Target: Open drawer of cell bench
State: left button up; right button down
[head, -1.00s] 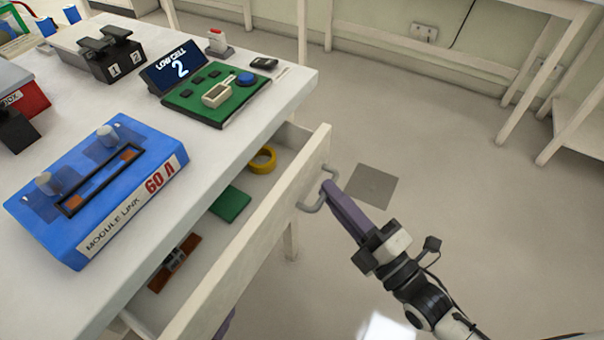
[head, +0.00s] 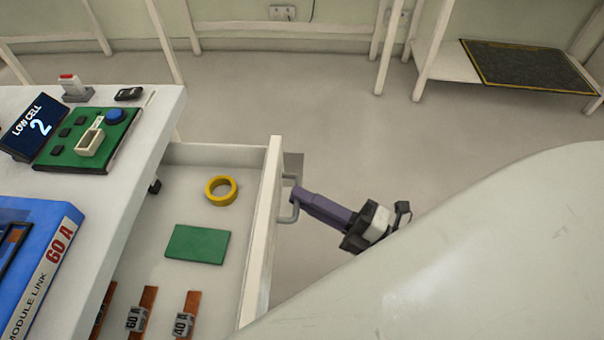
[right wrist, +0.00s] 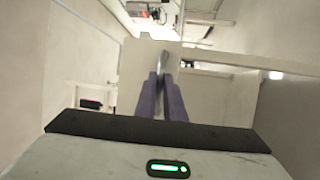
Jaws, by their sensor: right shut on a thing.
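The drawer (head: 270,215) of the cell bench (head: 125,185) is pulled well out, and its inside shows. In the head view my right gripper (head: 296,196) is shut on the drawer's metal handle (head: 287,212), at the outer side of the front panel. In the right wrist view the two purple fingers (right wrist: 162,95) are close together, with the handle (right wrist: 164,62) between their tips. The drawer holds a yellow ring (head: 221,181), a green card (head: 197,244) and several copper-coloured links (head: 186,318). My left gripper is not in view.
On the bench top are a blue module link box (head: 45,265), a green board with a "LOW CELL 2" display (head: 38,128) and a small block with a red top (head: 74,88). A pale surface covers the lower right. Open floor (head: 300,95) lies beyond the drawer.

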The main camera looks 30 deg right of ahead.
jog(key=c, duration=1.8)
grip_release()
jog(key=shift+c, duration=0.2)
jog(key=v, duration=1)
jog(key=shift+s+d, duration=0.1)
jog(key=shift+s, duration=0.1)
